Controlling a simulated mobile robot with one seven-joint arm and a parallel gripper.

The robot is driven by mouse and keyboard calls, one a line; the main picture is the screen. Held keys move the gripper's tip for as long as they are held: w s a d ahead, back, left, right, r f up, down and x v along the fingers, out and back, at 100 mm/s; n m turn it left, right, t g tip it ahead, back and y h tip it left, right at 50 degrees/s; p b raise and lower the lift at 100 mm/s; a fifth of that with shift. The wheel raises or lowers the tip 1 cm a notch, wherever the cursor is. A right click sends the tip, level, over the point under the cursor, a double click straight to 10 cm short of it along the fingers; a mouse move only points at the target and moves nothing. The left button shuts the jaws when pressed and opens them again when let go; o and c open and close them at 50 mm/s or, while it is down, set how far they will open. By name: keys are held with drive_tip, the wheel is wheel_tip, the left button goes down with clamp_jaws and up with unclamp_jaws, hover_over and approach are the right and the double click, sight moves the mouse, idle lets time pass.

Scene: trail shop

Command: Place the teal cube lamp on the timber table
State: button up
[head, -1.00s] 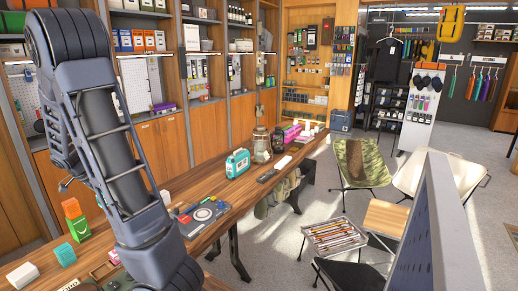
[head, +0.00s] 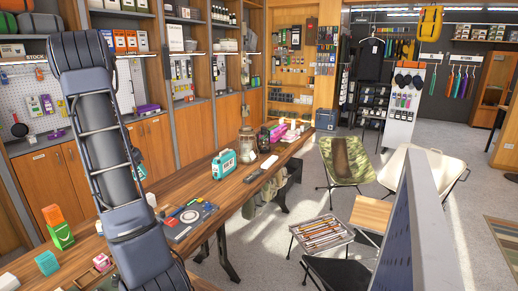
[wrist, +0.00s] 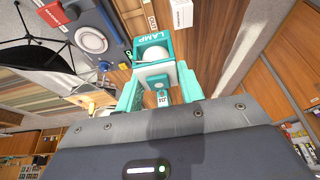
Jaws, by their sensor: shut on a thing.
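The teal cube lamp (wrist: 152,50), with LAMP lettered on its rim and a white round bulb inside, is between the teal fingers of my gripper (wrist: 160,92) in the wrist view. The gripper is shut on it. In the head view my arm hides most of the gripper; a small teal patch shows beside the arm, and I cannot tell if it is lamp or finger. The long timber table (head: 203,190) runs from lower left to the back. It also shows below the lamp in the wrist view (wrist: 222,40).
On the table are a teal box (head: 47,262), an orange and green stack (head: 58,228), a flat dark panel (head: 190,219), a teal handled container (head: 223,164) and a lantern (head: 247,145). Camp chairs (head: 346,160) and a tool tray (head: 321,233) stand to the right.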

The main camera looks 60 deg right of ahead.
drive_tip(key=s+d, duration=0.4)
drive_tip(key=d, duration=0.7)
drive_tip(key=s+d, duration=0.3)
drive_tip(key=d, duration=0.8)
drive_tip(key=s+d+f, duration=0.1)
drive_tip(key=s+d, duration=1.4)
drive_tip(key=d, duration=0.3)
wheel_tip(320, 180, down, 20)
drive_tip(key=shift+d+f, duration=0.1)
drive_tip(key=shift+f, duration=0.05)
drive_tip(key=shift+f, duration=0.15)
drive_tip(key=o, duration=1)
